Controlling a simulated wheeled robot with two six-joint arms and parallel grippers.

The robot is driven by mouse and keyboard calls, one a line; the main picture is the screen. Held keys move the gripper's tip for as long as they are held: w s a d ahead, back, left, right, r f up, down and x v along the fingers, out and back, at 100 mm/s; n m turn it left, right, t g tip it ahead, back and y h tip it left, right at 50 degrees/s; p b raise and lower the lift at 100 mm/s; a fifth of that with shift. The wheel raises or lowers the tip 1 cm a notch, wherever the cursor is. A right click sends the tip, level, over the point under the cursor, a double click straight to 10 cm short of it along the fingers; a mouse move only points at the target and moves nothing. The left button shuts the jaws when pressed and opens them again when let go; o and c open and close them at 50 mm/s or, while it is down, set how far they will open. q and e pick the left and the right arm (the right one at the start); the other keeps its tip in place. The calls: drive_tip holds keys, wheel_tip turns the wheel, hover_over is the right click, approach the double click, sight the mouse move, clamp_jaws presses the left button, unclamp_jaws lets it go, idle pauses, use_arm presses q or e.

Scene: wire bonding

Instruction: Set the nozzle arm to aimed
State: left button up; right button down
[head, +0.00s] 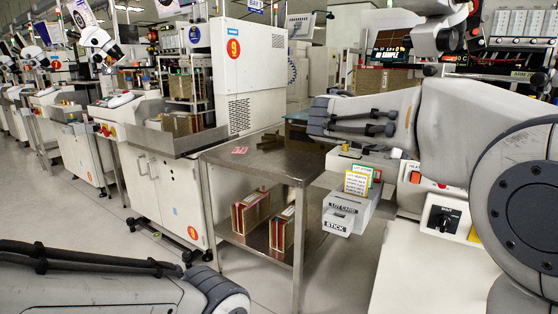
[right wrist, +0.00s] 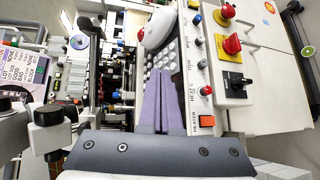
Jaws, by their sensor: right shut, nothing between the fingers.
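My right gripper (right wrist: 163,80) shows in the right wrist view as two long grey-purple fingers lying together, shut and empty. The fingers lie in front of a keypad with pale round buttons on a wire bonder (right wrist: 205,75). I cannot pick out the nozzle arm with certainty; the machine's work area (right wrist: 115,80) left of the fingers is crowded with small parts. In the head view my right arm fills the right side and hides much of this machine, and my right gripper does not show. My left arm lies at the lower left, its gripper out of view.
The machine's panel has a red knob (right wrist: 232,46), a black rotary switch (right wrist: 236,84) and an orange heater switch (right wrist: 207,121). A steel table (head: 255,165) stands in the middle of the head view, with cartons on its lower shelf. Open floor lies at the left.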

drive_tip(key=s+a+f+n+t+y, duration=0.1)
drive_tip(key=a+f+n+y, duration=0.15)
drive_tip(key=f, duration=0.25)
drive_tip(key=s+a+f+n+y, duration=0.1)
drive_tip(key=a+f+y, duration=0.15)
drive_tip(key=f, duration=0.25)
drive_tip(key=s+a+f+n+g+y+p, duration=0.1)
drive_tip(key=s+a+f+g+y+p, duration=0.15)
drive_tip(key=s+a+f+y, duration=1.3)
drive_tip(key=s+a+r+h+p, duration=0.1)
drive_tip(key=s+r+p, duration=0.1)
drive_tip(key=r+p, duration=0.9)
drive_tip(key=s+a+r+h+p, duration=0.1)
drive_tip(key=s+a+r+p, duration=0.1)
drive_tip(key=r+p, duration=0.9)
drive_tip(key=s+a+r+h+p, duration=0.1)
drive_tip(key=s+r+h+p, duration=0.1)
drive_tip(key=r+p, duration=0.9)
drive_tip(key=s+g+p, duration=0.1)
drive_tip(key=p, duration=0.3)
drive_tip(key=shift+a+r, duration=0.15)
drive_tip(key=shift+r, duration=0.25)
drive_tip(key=c, duration=0.8)
unclamp_jaws()
drive_tip(key=shift+f, duration=0.1)
drive_tip(key=shift+o, duration=0.2)
drive_tip(key=shift+s+a, duration=0.1)
